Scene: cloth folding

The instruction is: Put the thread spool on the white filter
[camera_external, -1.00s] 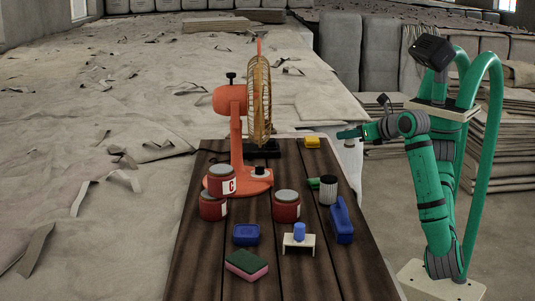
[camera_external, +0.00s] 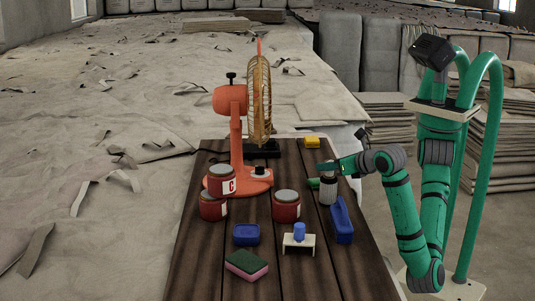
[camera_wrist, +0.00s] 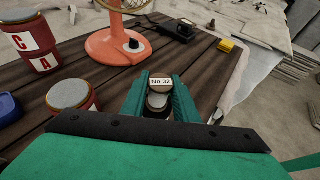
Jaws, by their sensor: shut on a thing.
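My gripper (camera_external: 322,167) is shut on the thread spool, just above the top of the white filter in the external view. In the wrist view the thread spool (camera_wrist: 161,84) shows its pale end marked "No 32" between the green fingers. The white filter (camera_external: 328,192) is a ribbed upright cylinder on the right part of the table. A grey round surface just below the spool in the wrist view looks like the filter's top, mostly hidden by the fingers. I cannot tell whether spool and filter touch.
A blue box (camera_external: 341,220) stands close in front of the filter. Red jars (camera_external: 286,206) and an orange fan (camera_external: 237,140) stand further left. A small white stand with a blue top (camera_external: 299,240) is nearer the front.

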